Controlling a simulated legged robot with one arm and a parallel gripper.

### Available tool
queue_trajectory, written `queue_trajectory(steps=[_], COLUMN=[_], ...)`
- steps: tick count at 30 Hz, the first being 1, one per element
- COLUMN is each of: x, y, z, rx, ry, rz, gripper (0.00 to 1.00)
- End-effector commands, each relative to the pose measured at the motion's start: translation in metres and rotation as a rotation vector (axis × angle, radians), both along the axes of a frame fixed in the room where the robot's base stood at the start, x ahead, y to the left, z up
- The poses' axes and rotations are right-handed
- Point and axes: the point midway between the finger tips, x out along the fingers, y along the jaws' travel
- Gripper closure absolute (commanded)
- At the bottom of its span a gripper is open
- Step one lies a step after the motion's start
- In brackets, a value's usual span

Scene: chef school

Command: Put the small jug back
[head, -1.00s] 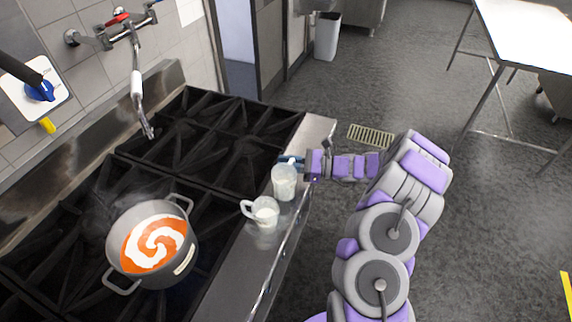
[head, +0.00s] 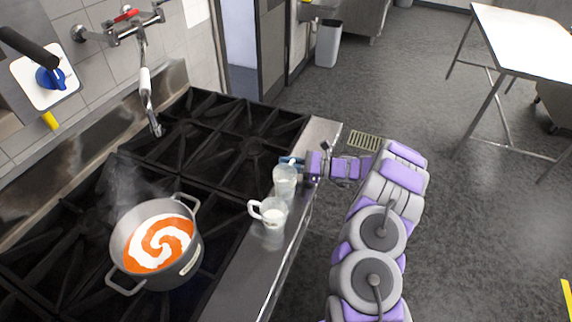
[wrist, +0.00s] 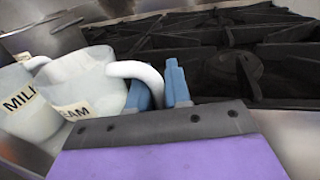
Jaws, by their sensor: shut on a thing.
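My gripper (head: 291,162) is shut on the white handle of a pale jug (head: 285,183) at the right edge of the stove. In the wrist view, the blue fingers (wrist: 159,86) are at the handle of this jug (wrist: 88,82), whose partly hidden label ends in "EAM". A second jug (head: 270,214) stands on the steel ledge just nearer the camera, its handle to the left; the wrist view shows it at the left edge (wrist: 22,112), labelled "MILK". The held jug is upright or nearly so. Whether its base touches the ledge is unclear.
A steaming pot (head: 182,262) of orange soup with a white swirl sits on the black burner grates (head: 240,150). The steel ledge (head: 250,268) is bare nearer the camera. A faucet (head: 148,95) hangs over the back. Open floor lies right.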

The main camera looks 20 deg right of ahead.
Motion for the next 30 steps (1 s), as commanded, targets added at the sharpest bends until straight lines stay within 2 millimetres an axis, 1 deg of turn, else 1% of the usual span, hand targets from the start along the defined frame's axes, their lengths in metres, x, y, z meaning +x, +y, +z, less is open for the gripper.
queue_trajectory(steps=[1, 4, 9, 14, 17, 20, 23, 27, 30], x=[0.0, 0.0, 0.0, 0.0, 0.0, -0.002, -0.008, -0.019, -0.027], y=[-0.005, -0.008, 0.0, 0.009, 0.01, -0.002, -0.022, -0.054, -0.071], z=[-0.002, -0.001, -0.001, -0.001, 0.001, 0.001, 0.001, 0.003, 0.001], rx=[0.002, 0.004, -0.002, -0.011, -0.012, -0.006, -0.004, 0.002, -0.002], ry=[0.0, 0.0, 0.0, 0.001, 0.0, 0.0, 0.001, -0.001, 0.0], rz=[-0.003, -0.004, -0.003, -0.002, -0.002, -0.004, -0.007, -0.008, -0.008], gripper=[0.81, 0.72, 0.57, 0.57, 0.57, 0.57, 0.57, 0.57, 0.57])
